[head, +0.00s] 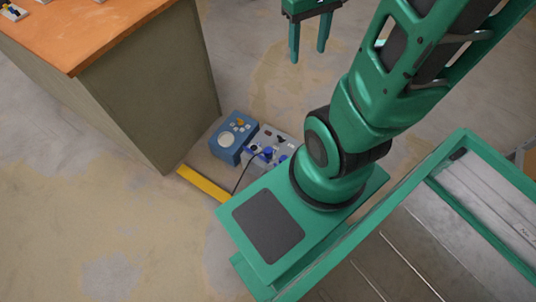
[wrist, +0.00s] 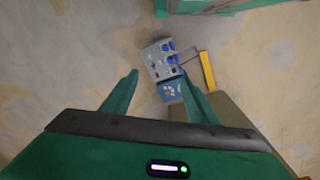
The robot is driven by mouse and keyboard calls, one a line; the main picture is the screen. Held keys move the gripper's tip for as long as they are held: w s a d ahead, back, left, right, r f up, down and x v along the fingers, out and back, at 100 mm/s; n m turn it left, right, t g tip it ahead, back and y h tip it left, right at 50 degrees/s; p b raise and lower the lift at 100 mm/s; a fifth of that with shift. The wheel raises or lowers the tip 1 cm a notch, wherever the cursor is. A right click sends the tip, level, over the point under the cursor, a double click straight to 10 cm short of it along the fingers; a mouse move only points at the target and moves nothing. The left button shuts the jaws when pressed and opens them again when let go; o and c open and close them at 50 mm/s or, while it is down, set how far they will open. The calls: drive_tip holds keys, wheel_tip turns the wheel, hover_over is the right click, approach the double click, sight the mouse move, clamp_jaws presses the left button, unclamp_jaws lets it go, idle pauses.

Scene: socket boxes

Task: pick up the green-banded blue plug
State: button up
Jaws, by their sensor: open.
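Blue plugs (head: 267,153) sit at a light grey socket box (head: 284,137) on the floor, beside a blue box with round fittings (head: 226,138). The grey box also shows in the wrist view (wrist: 153,62), with blue plugs (wrist: 172,60) along its right side. No green band can be made out on any plug at this size. My gripper (head: 308,55) is open and empty, high above the floor and apart from the boxes. In the wrist view its fingers (wrist: 160,74) frame the boxes, and one finger partly covers the blue box (wrist: 166,90).
A cabinet with an orange top (head: 95,35) stands at the left, close to the boxes, with small items at its far edge. A yellow strip (head: 203,184) and a black cable (head: 240,176) lie near the boxes. My green base is close in front of them.

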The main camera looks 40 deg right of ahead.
drive_tip(key=w+d+f+n, duration=0.3)
drive_tip(key=w+f+n, duration=0.3)
drive_tip(key=w+f, duration=0.45)
drive_tip(key=n, duration=1.5)
hover_over(268, 150)
drive_tip(key=shift+y, duration=0.3)
wheel_tip(268, 150, down, 47)
drive_tip(key=shift+s+d, duration=0.1)
drive_tip(key=shift+d, duration=0.05)
drive_tip(key=shift+s+f, duration=0.1)
drive_tip(key=shift+f, duration=0.25)
wheel_tip(268, 150, down, 6)
drive_tip(key=shift+r, duration=0.25)
drive_tip(key=shift+w+f, duration=0.15)
drive_tip(key=shift+f, duration=1.2)
drive_tip(key=shift+w+f, duration=0.1)
drive_tip(key=shift+f, duration=1.2)
drive_tip(key=c, duration=1.2)
